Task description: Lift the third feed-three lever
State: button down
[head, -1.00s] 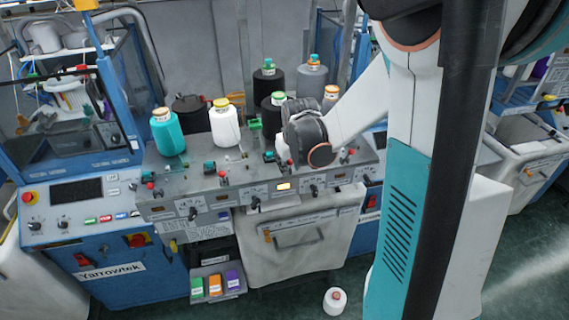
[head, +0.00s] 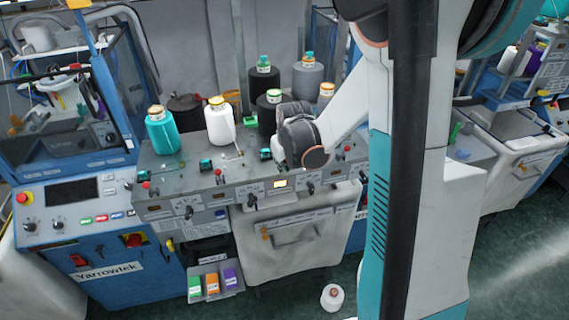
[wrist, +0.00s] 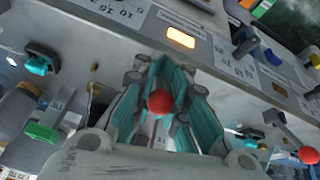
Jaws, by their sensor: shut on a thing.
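The third feed lever's red knob (wrist: 160,102) sits between the teal fingers of my gripper (wrist: 162,86) in the wrist view. The fingers are shut on it from both sides; the lever's stem is mostly hidden by them. In the head view my gripper (head: 279,150) is over the machine's grey control deck, largely hidden by my dark wrist, which also hides this knob. Other red-knobbed levers stand at the left (head: 146,186), left of middle (head: 218,172) and right (head: 347,148). Whether the held lever is raised cannot be told.
A lit amber display (wrist: 181,38) is on the panel close by. Yarn cones stand behind the levers, including a teal one (head: 162,130) and a white one (head: 220,121). A black toggle (wrist: 243,42) is to the right. A white cone (head: 332,297) is on the floor.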

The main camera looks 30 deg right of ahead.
jog(key=shift+w+d+g+b, duration=0.1)
jog(key=shift+w+g+b, duration=0.25)
jog(key=shift+g, duration=0.55)
jog(key=shift+r+g+y, duration=0.15)
jog(key=shift+g+y, duration=0.25)
jog(key=c, duration=1.8)
grip_release()
jog(key=shift+o, duration=0.2)
jog(key=shift+r, duration=0.1)
jog(key=r, duration=0.4)
jog(key=s+r, duration=0.1)
jog(key=r, duration=0.2)
jog(key=s+r, duration=0.1)
jog(key=r, duration=0.3)
jog(key=shift+a+r, duration=0.3)
jog(key=shift+a, duration=0.05)
